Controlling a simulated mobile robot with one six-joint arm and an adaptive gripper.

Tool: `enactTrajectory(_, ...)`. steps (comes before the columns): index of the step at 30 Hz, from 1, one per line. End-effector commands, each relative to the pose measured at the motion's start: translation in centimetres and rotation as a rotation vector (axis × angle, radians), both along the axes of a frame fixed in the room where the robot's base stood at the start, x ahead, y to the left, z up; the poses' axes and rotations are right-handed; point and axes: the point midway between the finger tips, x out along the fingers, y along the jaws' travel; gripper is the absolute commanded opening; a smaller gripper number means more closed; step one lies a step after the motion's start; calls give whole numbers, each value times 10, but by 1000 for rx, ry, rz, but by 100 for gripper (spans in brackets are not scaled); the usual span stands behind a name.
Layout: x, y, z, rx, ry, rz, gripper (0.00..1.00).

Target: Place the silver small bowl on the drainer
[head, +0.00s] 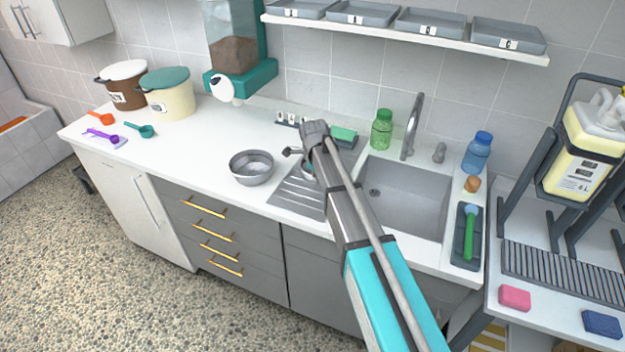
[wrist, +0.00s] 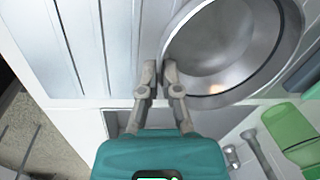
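A small silver bowl shows large in the wrist view (wrist: 225,50). My gripper (wrist: 160,70) has its fingertips close together on the bowl's near left rim, one on each side of it. In the head view the gripper (head: 302,160) is over the back part of the ribbed grey drainer (head: 293,195), and only a sliver of the bowl (head: 308,169) shows behind it. The drainer's ribs also show in the wrist view (wrist: 75,45). I cannot tell whether the bowl touches the drainer. Another, larger-looking silver bowl (head: 252,168) stands on the counter left of the drainer.
The sink (head: 405,200) and tap (head: 411,130) are right of the drainer. A green bottle (head: 382,130), a green sponge (head: 343,134) and a blue bottle (head: 478,152) stand along the back. A teal dispenser (head: 240,80) and two tubs are further left.

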Motion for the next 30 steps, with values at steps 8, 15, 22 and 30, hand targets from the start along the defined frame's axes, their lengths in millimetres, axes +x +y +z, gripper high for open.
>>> enactTrajectory(8,0,0,0,0,0,-1,0)
enactTrajectory(15,0,-1,-3,0,0,-1,14)
enactTrajectory(22,0,-1,-3,0,0,-1,43)
enactTrajectory(30,0,-1,-2,0,0,-2,43)
